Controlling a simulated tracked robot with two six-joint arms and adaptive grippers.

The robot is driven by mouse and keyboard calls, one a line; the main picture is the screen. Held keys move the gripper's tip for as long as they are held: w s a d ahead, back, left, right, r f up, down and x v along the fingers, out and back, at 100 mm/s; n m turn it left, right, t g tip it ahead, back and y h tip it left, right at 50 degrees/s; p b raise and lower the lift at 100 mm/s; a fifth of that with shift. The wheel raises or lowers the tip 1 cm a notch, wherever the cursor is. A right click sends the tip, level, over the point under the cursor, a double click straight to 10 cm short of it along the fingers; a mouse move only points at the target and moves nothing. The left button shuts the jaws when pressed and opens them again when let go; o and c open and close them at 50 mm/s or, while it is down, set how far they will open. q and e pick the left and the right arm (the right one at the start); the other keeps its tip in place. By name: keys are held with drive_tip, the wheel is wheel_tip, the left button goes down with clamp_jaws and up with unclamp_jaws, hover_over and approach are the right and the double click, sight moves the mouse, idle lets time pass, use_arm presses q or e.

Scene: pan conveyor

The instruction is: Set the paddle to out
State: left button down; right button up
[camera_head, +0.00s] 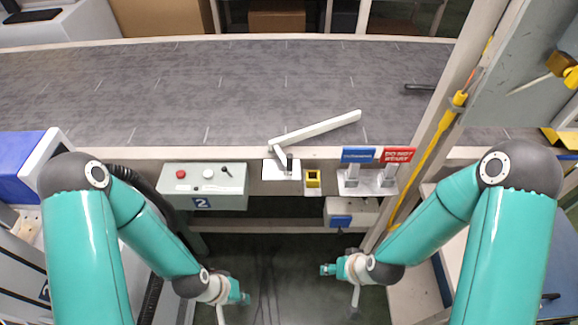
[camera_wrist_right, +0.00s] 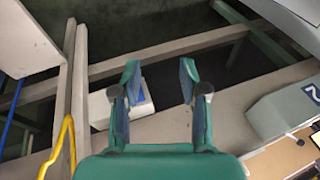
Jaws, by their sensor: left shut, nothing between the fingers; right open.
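The paddle (camera_head: 318,129) is a long pale bar at the near edge of the belt. It slants up and to the right, with its free end over the belt. My left gripper (camera_head: 241,298) is low in front of the rail, shut and empty, well apart from the paddle. My right gripper (camera_head: 326,269) is also low in front of the rail, below the paddle. In the right wrist view its two fingers (camera_wrist_right: 160,80) are apart with nothing held.
The grey conveyor belt (camera_head: 180,90) runs across, with a dark flat object (camera_head: 420,88) at right. A yellow-marked post (camera_head: 428,145) stands right.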

drive_tip(key=w+a+n+t+b, duration=0.2)
drive_tip(key=w+t+b, duration=0.2)
drive_tip(key=w+b, duration=0.25)
use_arm(q)
wheel_tip(320, 180, down, 28)
drive_tip(key=r+b, duration=0.1)
drive_tip(key=b, duration=1.8)
use_arm(e)
drive_tip(key=n+t+y, duration=0.1)
drive_tip(key=n+t, duration=0.1)
drive_tip(key=t, duration=0.8)
approach(291, 162)
drive_tip(key=v, duration=0.6)
use_arm(q)
wheel_tip(291, 162, up, 8)
drive_tip(key=p, duration=0.9)
use_arm(e)
drive_tip(key=x, duration=1.7)
drive_tip(key=shift+r, duration=0.1)
drive_tip(key=shift+s, duration=0.1)
clamp_jaws()
